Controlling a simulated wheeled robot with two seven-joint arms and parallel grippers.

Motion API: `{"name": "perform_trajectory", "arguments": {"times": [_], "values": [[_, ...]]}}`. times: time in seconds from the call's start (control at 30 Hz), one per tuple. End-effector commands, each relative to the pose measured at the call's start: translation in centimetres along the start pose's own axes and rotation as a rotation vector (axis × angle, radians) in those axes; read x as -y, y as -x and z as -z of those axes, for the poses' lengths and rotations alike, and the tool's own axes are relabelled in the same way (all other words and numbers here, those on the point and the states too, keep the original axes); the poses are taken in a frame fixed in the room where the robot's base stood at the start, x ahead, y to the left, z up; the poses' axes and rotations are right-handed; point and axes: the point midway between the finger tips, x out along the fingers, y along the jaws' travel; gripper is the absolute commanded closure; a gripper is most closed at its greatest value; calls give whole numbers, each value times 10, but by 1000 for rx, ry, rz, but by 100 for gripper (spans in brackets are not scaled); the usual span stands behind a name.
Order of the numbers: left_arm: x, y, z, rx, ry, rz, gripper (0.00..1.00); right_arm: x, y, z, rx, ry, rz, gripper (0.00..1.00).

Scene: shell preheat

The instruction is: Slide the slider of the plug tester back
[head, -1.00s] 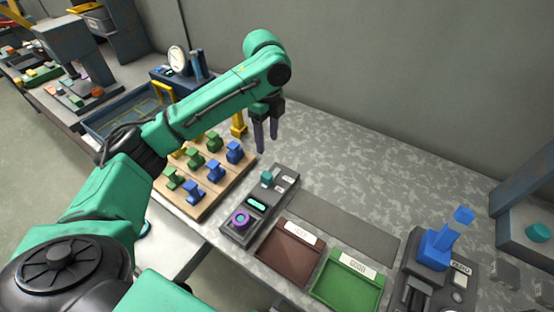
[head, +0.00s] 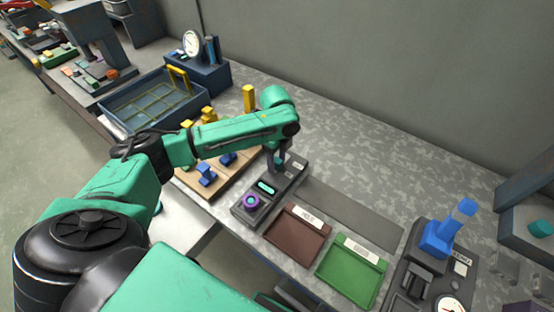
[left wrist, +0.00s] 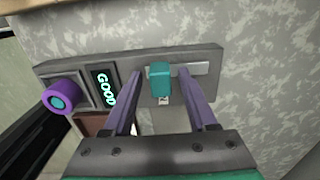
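The plug tester (head: 250,208) is a long dark grey box on the table. Its near end has a round purple piece with a teal centre (left wrist: 60,100). Its small display (left wrist: 104,88) reads GOOD in the left wrist view. The teal slider (left wrist: 160,80) stands up from the tester beyond the display, next to a light slot strip. My left gripper (left wrist: 160,72) is open, its two purple fingers on either side of the slider with visible gaps. In the head view the left gripper (head: 279,160) is low over the tester's far end and partly hides the slider. My right gripper is not seen.
A brown tray (head: 290,236) and a green tray (head: 345,275) lie right of the tester. A wooden board (head: 190,183) with coloured plugs is to its left. A dark device with a blue part (head: 437,240) stands at right. The table behind the tester is clear.

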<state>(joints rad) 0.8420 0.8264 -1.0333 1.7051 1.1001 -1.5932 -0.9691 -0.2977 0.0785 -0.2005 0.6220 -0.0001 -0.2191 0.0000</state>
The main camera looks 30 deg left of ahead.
Motion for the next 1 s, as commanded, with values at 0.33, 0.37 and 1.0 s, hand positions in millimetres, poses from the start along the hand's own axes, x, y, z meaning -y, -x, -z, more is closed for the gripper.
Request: {"name": "perform_trajectory", "arguments": {"times": [0.33, 0.37, 1.0], "values": [[0, 1, 0, 0, 0, 0, 100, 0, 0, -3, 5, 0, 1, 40], [0, 1, 0, 0, 0, 0, 100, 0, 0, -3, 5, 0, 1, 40], [0, 1, 0, -1, 0, 1, 100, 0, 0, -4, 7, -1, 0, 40]]}}
